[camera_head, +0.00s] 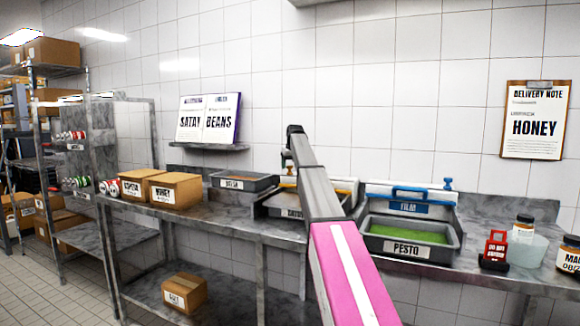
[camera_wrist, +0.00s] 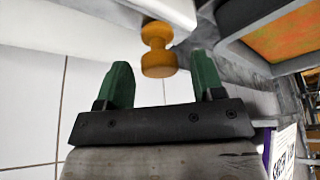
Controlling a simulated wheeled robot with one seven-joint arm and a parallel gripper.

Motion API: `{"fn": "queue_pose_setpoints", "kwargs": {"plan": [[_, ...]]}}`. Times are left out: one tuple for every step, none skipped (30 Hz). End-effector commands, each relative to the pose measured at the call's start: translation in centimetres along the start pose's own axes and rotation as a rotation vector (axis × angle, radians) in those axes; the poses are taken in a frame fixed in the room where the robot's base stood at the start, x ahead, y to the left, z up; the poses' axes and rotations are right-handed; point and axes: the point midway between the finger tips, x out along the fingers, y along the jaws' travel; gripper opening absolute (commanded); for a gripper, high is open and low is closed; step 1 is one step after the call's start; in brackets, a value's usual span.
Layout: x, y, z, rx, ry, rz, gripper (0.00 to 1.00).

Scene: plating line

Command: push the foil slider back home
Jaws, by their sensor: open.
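An orange knob (camera_wrist: 157,50), which I take to be the foil slider's, sticks out from a white bar (camera_wrist: 168,12) in the wrist view. My gripper (camera_wrist: 161,66) is open, with a green finger on each side of the knob. The knob's end lies between the fingertips in the picture, with a gap visible at each side; I cannot tell its depth. In the head view my arm hides most of that unit. No foil label is readable.
A tray with orange contents (camera_wrist: 290,35) is at the wrist view's upper right. Right of my arm stand the film unit (camera_head: 408,207), with a blue knob (camera_head: 447,184), and the pesto tray (camera_head: 403,247). Boxes (camera_head: 175,191) and a beans/satay sign (camera_head: 208,118) are left. The wall is tiled.

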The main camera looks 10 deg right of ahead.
Motion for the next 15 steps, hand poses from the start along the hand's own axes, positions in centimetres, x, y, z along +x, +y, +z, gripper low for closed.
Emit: {"fn": "queue_pose_setpoints", "kwargs": {"plan": [[0.19, 0.00, 0.00, 0.000, 0.000, 0.000, 0.62], [0.23, 0.00, 0.01, 0.000, 0.000, 0.000, 0.62], [0.25, 0.00, 0.00, 0.000, 0.000, 0.000, 0.62], [0.24, 0.00, 0.00, 0.000, 0.000, 0.000, 0.62], [0.22, 0.00, 0.00, 0.000, 0.000, 0.000, 0.62], [0.21, 0.00, 0.01, 0.000, 0.000, 0.000, 0.62], [0.21, 0.00, 0.01, 0.000, 0.000, 0.000, 0.62], [0.21, 0.00, 0.01, 0.000, 0.000, 0.000, 0.58], [0.20, 0.00, 0.01, 0.000, 0.000, 0.000, 0.46], [0.20, 0.00, 0.01, 0.000, 0.000, 0.000, 0.36], [0.20, 0.00, 0.01, 0.000, 0.000, 0.000, 0.26], [0.19, 0.00, 0.01, 0.000, 0.000, 0.000, 0.13], [0.19, 0.00, 0.01, 0.000, 0.000, 0.000, 0.03], [0.19, 0.00, 0.01, 0.000, 0.000, 0.000, 0.00], [0.19, 0.00, 0.01, 0.000, 0.000, 0.000, 0.00]]}}
